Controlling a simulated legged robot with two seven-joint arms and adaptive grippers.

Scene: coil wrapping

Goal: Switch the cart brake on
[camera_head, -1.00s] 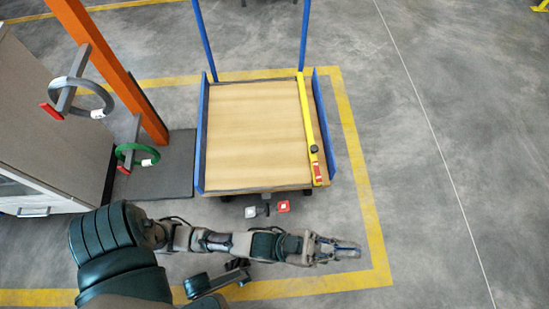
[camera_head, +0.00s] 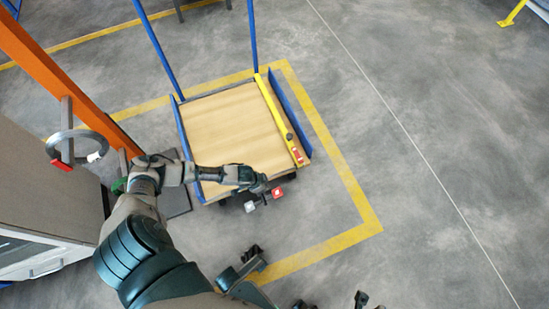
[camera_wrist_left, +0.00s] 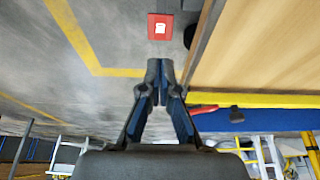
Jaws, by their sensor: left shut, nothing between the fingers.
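The cart (camera_head: 178,122) has a wooden deck between blue side boards. At its near edge, low down, are a red pedal (camera_head: 278,193) and a pale grey-white pedal (camera_head: 250,207). My left gripper (camera_head: 262,187) is at this near edge, just above and left of the red pedal, and partly covers the pedal mechanism. In the left wrist view the gripper (camera_wrist_left: 160,72) is shut and empty. The red pedal (camera_wrist_left: 160,27) with its white label lies beyond the fingertips, with a visible gap. The white pedal is not seen there.
A yellow bar (camera_head: 277,117) lies along the deck's right side. An orange post (camera_head: 60,80) with a grey ring (camera_head: 80,132) and a pale cabinet (camera_head: 45,200) stand at left. Yellow floor lines (camera_head: 335,172) surround the cart. The floor to the right is clear.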

